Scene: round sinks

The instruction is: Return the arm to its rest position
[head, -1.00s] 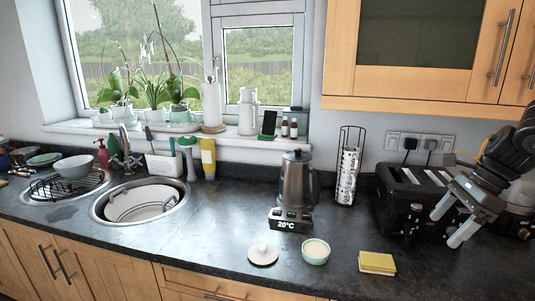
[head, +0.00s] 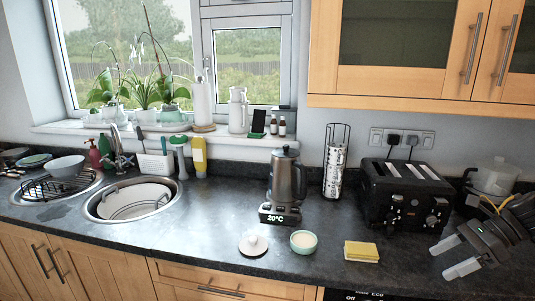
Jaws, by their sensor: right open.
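My right gripper (head: 452,257) is at the lower right of the head view, in front of the black toaster (head: 405,192). Its two pale fingers are apart, with nothing between them. They point left over the worktop's front edge area, to the right of the yellow sponge (head: 361,251) and apart from it. The arm behind the gripper runs out of the picture at the right edge. My left gripper is not in view.
A kettle (head: 286,178) stands on its base mid-worktop, with a small green bowl (head: 303,242) and a white-knobbed lid (head: 253,243) in front. Two round sinks (head: 131,201) are at left. Wall cupboards (head: 404,95) hang above the toaster. The worktop between sink and kettle is clear.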

